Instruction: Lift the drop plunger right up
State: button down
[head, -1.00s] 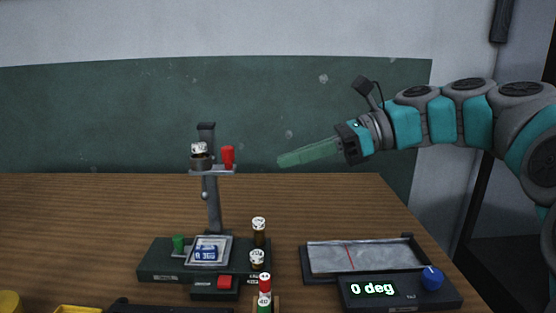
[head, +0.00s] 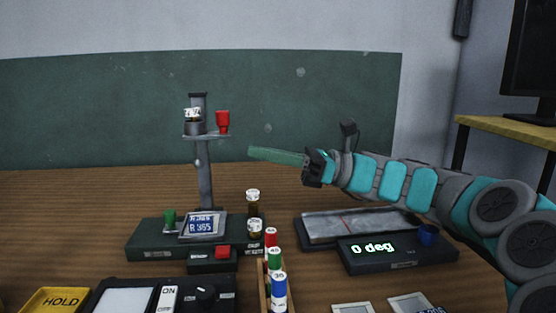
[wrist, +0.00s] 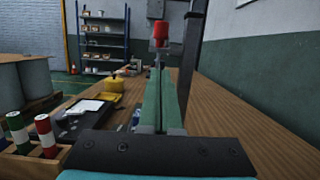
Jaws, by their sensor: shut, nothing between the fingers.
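The film tower (head: 204,178) stands on a dark green base, left of centre in the head view. A red knob (head: 223,122), which looks like the drop plunger, sits upright on the right end of its upper bracket. The red knob also shows in the wrist view (wrist: 160,32), straight ahead beyond the fingertips. My gripper (head: 252,152) has long green fingers, shut and empty. In the head view its tips are right of the red knob and lower, apart from it. The fingers also show in the wrist view (wrist: 160,72).
A white-topped vial (head: 193,117) sits on the bracket's left. Vials stand in a wooden rack (head: 263,290). A tray unit reading 0 deg (head: 372,248) is at right.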

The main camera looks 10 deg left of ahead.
jog(key=x, duration=0.4)
jog(key=shift+a+r, duration=0.1)
jog(key=shift+a, duration=0.2)
jog(key=shift+r, duration=0.1)
jog(key=r+p, duration=0.1)
jog(key=p, duration=0.4)
jog(key=shift+r, duration=0.15)
